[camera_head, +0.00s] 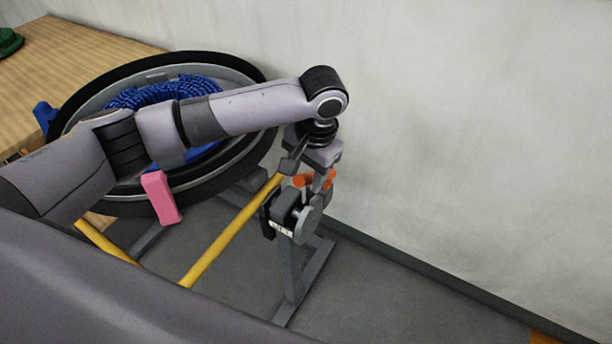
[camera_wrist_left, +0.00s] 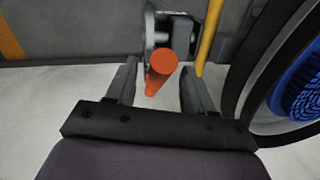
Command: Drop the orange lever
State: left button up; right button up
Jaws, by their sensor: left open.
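The orange lever (camera_head: 318,180) is on a grey valve-like fitting (camera_head: 298,222) on a metal stand. My left gripper (camera_head: 307,172) is at the lever, reaching down from above. In the left wrist view the lever (camera_wrist_left: 160,72) lies between the two open fingers (camera_wrist_left: 158,85), with a visible gap on both sides. The gripper partly hides the lever in the head view. My right gripper does not show.
A large round black-rimmed tank (camera_head: 245,70) with a blue brush-like disc (camera_head: 165,92) is behind my left arm. A pink block (camera_head: 161,197) hangs at its front. Yellow bars (camera_head: 232,232) run beside the stand. A wooden table (camera_head: 70,50) is at upper left. A wall (camera_head: 460,110) stands behind.

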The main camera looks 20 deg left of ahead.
pick_arm(q)
jog(key=shift+w+a+f, duration=0.1)
jog(key=shift+a+f, duration=0.1)
jog(key=shift+f, duration=1.05)
grip_shut()
